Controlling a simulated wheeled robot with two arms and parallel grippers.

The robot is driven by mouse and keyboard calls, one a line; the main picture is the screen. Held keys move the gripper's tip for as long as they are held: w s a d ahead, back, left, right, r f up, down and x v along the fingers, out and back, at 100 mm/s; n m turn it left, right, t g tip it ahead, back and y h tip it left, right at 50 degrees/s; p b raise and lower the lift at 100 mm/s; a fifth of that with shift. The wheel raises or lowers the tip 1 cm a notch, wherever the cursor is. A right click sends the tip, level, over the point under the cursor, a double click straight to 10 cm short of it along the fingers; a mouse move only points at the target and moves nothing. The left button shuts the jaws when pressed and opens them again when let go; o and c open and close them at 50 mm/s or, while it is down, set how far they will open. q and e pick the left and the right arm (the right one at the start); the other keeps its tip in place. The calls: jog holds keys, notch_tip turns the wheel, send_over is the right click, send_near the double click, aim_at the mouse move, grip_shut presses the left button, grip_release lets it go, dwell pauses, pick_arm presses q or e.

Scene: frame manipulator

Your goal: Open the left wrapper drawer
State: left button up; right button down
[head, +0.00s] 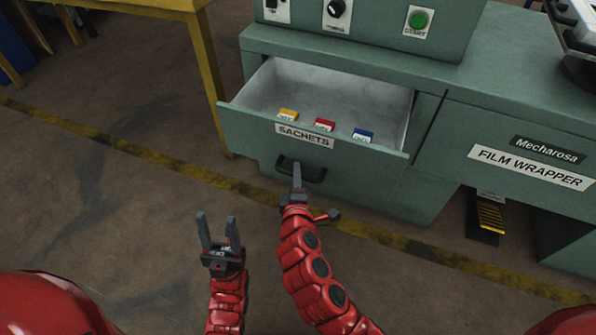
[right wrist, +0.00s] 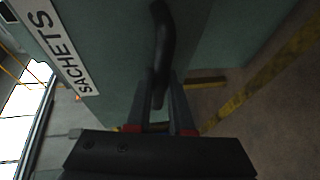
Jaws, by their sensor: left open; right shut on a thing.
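The left wrapper drawer (head: 240,132) is a green-grey drawer labelled SACHETS, and it stands pulled open from the cabinet. Its black bar handle (head: 315,174) is on the front below the label. My right gripper (head: 297,172) is at the handle; in the right wrist view the handle (right wrist: 160,50) runs between its fingers (right wrist: 160,100), which are shut on it. Inside the drawer lie a yellow sachet (head: 288,115), a red sachet (head: 324,124) and a blue sachet (head: 362,135). My left gripper (head: 218,232) is open and empty, low over the floor, left of the drawer front.
The green film wrapper machine (head: 500,115) fills the back right, with a control panel (head: 370,20) above the drawer. A yellow table frame (head: 203,60) stands close to the drawer's left. A black and yellow pedal (head: 489,215) is under the machine. The floor in front is clear.

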jog(key=c, duration=0.8)
grip_release()
jog(key=s+d+r+p, duration=0.1)
jog(key=s+r+p, duration=0.1)
jog(key=s, duration=1.5)
jog(key=shift+d+r, duration=0.25)
jog(key=shift+r, duration=0.3)
